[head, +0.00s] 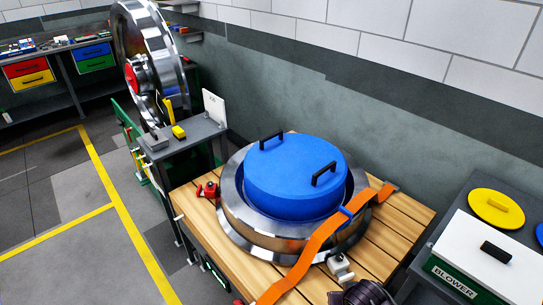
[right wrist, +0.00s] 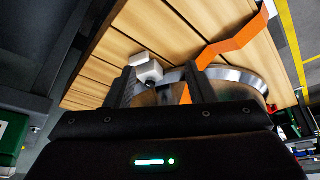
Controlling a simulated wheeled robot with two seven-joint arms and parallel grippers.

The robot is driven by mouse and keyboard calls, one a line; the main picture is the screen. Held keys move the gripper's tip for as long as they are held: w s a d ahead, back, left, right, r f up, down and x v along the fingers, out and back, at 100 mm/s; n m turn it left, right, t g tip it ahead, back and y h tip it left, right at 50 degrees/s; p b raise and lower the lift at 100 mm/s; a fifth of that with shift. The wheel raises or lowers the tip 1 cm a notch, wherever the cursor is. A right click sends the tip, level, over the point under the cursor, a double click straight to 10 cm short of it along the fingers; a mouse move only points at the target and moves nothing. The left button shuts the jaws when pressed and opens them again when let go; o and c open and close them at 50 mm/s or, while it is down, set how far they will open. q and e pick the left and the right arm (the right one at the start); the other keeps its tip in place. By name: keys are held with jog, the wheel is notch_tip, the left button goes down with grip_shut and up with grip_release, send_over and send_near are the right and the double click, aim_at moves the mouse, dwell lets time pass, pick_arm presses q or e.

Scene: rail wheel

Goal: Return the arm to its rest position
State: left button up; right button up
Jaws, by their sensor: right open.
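My right gripper (right wrist: 160,82) shows in the right wrist view with its two dark fingers apart and nothing clearly held. Beyond the fingers, a small white-grey block (right wrist: 147,68) sits by the steel wheel rim (right wrist: 235,75); I cannot tell the gap to it. In the head view the same block (head: 340,268) is at the front right of the steel wheel (head: 262,237), which lies flat on the wooden table. A dark rounded part at the head view's bottom edge may be my right arm. My left gripper is out of view.
A blue lid (head: 295,178) with two black handles sits in the wheel. An orange strap (head: 315,245) crosses the slatted table (head: 405,222). A grey bench with a yellow disc (head: 497,208) and a BLOWER box (head: 470,262) stands right. An upright wheel (head: 150,60) stands at the back left.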

jog(key=s+r+n+g, duration=0.1)
jog(key=s+r+n, duration=0.1)
jog(key=s+r, duration=1.1)
notch_tip(320, 180, down, 33)
jog(key=g+b, duration=0.1)
jog(key=b, duration=0.5)
pick_arm(q)
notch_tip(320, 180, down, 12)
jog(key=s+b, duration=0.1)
jog(key=b, duration=0.4)
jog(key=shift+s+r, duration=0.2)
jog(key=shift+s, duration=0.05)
pick_arm(e)
jog(key=s+d+f, duration=0.2)
jog(key=s+f, duration=0.8)
jog(key=f, duration=0.3)
jog(key=s+d+f+g, duration=0.1)
jog(key=s+d+f, duration=0.1)
jog(key=s+f, duration=0.8)
notch_tip(320, 180, down, 3)
jog(key=shift+s+f+n+g, duration=0.1)
jog(key=shift+s+n+g, duration=0.05)
jog(key=shift+n+g, duration=0.15)
